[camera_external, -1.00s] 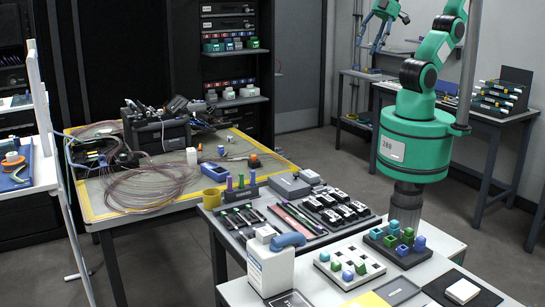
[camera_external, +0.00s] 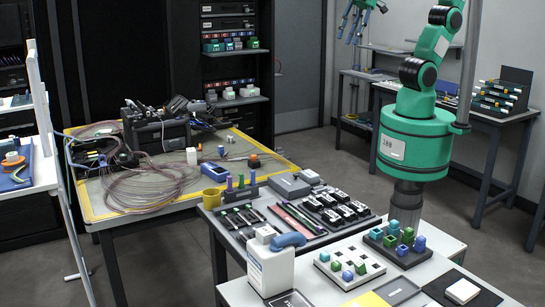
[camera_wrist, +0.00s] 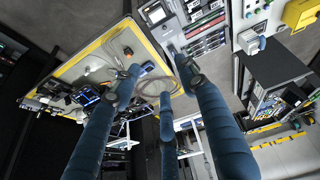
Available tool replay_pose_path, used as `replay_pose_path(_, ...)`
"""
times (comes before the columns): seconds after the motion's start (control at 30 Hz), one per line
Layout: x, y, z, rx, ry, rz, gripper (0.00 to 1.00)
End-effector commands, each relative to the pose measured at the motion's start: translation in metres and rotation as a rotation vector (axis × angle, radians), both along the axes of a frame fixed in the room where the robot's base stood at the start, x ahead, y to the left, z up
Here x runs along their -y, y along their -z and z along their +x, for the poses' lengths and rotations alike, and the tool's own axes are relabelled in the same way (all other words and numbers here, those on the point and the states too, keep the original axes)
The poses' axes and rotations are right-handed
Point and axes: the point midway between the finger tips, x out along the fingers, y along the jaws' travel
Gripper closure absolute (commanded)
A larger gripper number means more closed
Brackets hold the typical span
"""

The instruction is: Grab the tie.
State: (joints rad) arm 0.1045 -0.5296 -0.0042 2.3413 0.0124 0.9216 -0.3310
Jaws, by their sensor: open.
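My gripper (camera_external: 355,30) hangs at the top of the external view, high in front of the back wall and away from the tables. Its blue fingers (camera_wrist: 162,78) are spread apart in the wrist view with nothing held between them. Coiled clear cable (camera_external: 155,185) lies on the yellow-edged table (camera_external: 92,212); it also shows small beyond the fingers in the wrist view (camera_wrist: 155,86). I cannot make out a tie for certain in either view; any tie on the coil is too small to tell.
A black splicing machine (camera_external: 157,130) stands at the back of the yellow-edged table. A yellow cup (camera_external: 214,197) is near its front right. A nearer table carries tool trays and a white bottle (camera_external: 270,268). A tall black rack (camera_external: 165,45) stands behind.

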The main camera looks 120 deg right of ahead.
Motion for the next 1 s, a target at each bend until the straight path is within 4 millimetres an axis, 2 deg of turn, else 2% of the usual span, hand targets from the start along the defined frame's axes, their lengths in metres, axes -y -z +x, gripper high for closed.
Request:
replay_pose_path(0.1, 0.016, -0.006, 0.027, -0.03, -0.056, -0.032, 0.57)
replay_pose_path(0.47, 0.072, -0.009, 0.1, -0.112, -0.245, -0.113, 0.57)
replay_pose_path(0.73, 0.123, 0.001, 0.153, -0.171, -0.392, -0.155, 0.57)
replay_pose_path(1.0, 0.182, 0.024, 0.199, -0.224, -0.542, -0.182, 0.57)
